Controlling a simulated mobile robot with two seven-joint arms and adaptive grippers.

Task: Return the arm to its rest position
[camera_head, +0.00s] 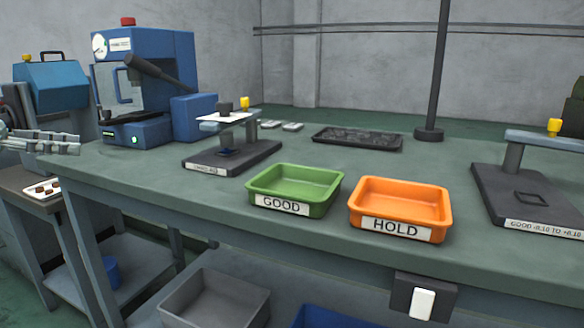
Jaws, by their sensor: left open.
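My left gripper (52,142) comes in at the far left edge, with its grey fingers apart and nothing seen between them. It is above a low side table and left of the green workbench (270,228). My right gripper is not in view. On the bench stand a green tray (294,184) labelled GOOD and an orange tray (400,205) labelled HOLD. Both trays look empty.
A blue machine (150,70) stands at the bench's back left, near my left gripper. A dark gauge stand (228,157) is in front of it, another (520,190) at the right. A black tray (357,138) and a pole (437,70) are behind. A small white tray (42,189) lies below the gripper.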

